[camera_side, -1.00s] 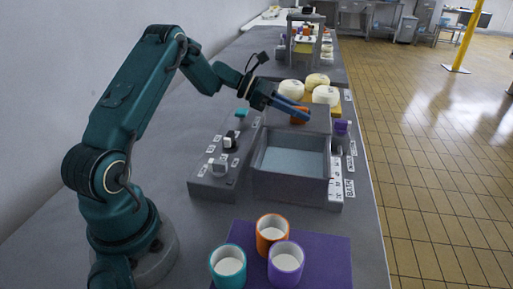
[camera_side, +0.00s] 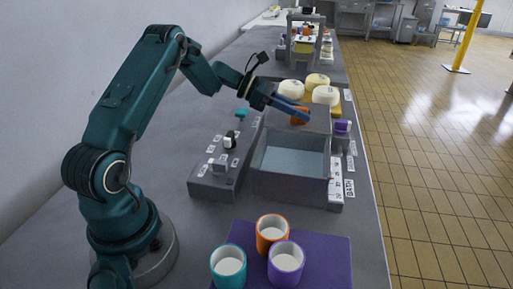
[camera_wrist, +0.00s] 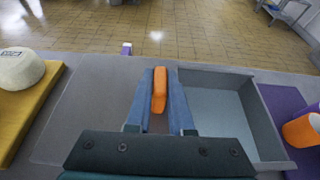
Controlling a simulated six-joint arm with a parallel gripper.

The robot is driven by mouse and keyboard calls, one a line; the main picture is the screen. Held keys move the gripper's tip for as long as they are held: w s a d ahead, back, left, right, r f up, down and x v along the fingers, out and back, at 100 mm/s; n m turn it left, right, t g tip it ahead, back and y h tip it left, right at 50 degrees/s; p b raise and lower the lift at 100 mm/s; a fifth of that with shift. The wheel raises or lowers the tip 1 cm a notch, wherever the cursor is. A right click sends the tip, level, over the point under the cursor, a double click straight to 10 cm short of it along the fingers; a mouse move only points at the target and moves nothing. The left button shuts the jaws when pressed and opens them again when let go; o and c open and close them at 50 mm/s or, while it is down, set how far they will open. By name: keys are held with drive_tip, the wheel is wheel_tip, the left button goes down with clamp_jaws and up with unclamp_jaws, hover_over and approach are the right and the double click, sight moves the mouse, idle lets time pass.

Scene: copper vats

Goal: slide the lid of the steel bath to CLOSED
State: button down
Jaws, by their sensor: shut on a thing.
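The steel bath (camera_side: 260,181) is a grey open box with a pale blue inside. Its inside shows uncovered in the side view, and the bath (camera_wrist: 250,110) stands right of my gripper in the wrist view. The lid (camera_wrist: 92,108) appears as a flat grey plate left of the bath, on its far side in the side view. Its orange handle (camera_side: 299,120) is upright. My gripper (camera_side: 303,112) has its blue fingers shut on the orange handle (camera_wrist: 159,88); the fingers hide part of it. My gripper also shows in the wrist view (camera_wrist: 160,100).
Pale cheeses (camera_side: 325,95) lie on a yellow board (camera_side: 297,100) beyond the lid. A control panel with knobs (camera_side: 211,178) stands left of the bath. Several cups (camera_side: 285,262) stand on a purple mat (camera_side: 330,262) in front. A small purple item (camera_side: 342,126) is at the right edge.

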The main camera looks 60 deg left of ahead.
drive_tip(key=shift+s+r, duration=0.1)
idle(0.3)
drive_tip(key=s+d, duration=1)
drive_tip(key=shift+s+d, duration=0.35)
drive_tip(key=shift+d, duration=0.05)
drive_tip(key=shift+s+d, duration=0.1)
drive_tip(key=shift+d, duration=0.05)
drive_tip(key=c, duration=0.8)
unclamp_jaws()
drive_tip(key=shift+v, duration=2.6)
